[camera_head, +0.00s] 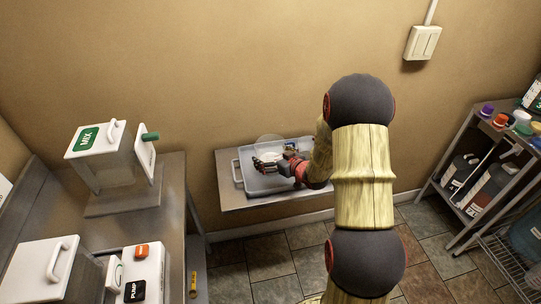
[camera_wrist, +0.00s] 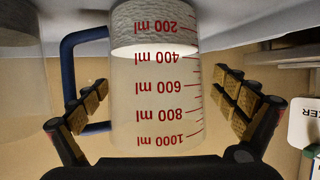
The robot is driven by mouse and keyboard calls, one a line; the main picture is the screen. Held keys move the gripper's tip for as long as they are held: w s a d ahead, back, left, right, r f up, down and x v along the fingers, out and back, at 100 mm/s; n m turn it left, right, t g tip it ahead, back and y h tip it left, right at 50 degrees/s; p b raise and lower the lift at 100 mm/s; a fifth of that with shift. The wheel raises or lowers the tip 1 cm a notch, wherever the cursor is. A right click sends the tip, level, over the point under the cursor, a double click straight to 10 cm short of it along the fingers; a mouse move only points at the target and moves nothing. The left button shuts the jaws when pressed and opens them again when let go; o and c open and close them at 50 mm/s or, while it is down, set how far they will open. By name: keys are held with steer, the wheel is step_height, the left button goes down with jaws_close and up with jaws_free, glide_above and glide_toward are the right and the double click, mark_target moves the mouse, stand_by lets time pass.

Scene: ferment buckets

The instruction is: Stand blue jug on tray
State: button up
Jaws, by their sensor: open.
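The blue-handled jug (camera_wrist: 155,90) is clear, with red millilitre marks and pale frothy contents. It fills the middle of the wrist view, which is upside down: its low marks are toward the pale surface at the top. Its blue handle (camera_wrist: 68,85) is on the left. My gripper (camera_wrist: 165,98) is open, with a finger on each side of the jug; contact is not clear. In the head view my gripper (camera_head: 288,168) is over the grey tray (camera_head: 238,172), where a small blue part (camera_head: 291,146) shows behind it. My arm hides part of the tray.
Another clear vessel (camera_wrist: 22,90) stands at the left of the wrist view. The tray is on a low metal table (camera_head: 232,200) by the wall. A bench (camera_head: 170,215) with white-lidded buckets is at left. A rack (camera_head: 455,140) of bottles is at right.

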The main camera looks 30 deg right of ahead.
mark_target(279, 156)
steer(key=p+v, duration=0.1)
steer(key=v, duration=0.5)
steer(key=r+p+v, duration=0.1)
steer(key=v, duration=0.5)
steer(key=shift+w+r+p, duration=0.1)
steer(key=shift+w+p, duration=0.1)
steer(key=shift+p, duration=0.1)
steer(key=s+a+r+m+g+h, duration=0.1)
steer(key=s+a+r+g+h, duration=0.15)
steer(key=r, duration=0.45)
steer(key=s+a+r+g+h, duration=0.1)
steer(key=s+a+r+h, duration=0.15)
steer(key=r, duration=0.55)
steer(key=s+a+r+g+y, duration=0.1)
steer(key=s+a+r+g, duration=0.1)
steer(key=s+a, duration=0.6)
steer(key=s+a+r+g+y, duration=0.2)
steer(key=s+a, duration=0.6)
steer(key=s, duration=0.6)
steer(key=shift+s+r+y, duration=0.2)
steer(key=shift+r+y, duration=0.1)
steer(key=shift+r, duration=0.2)
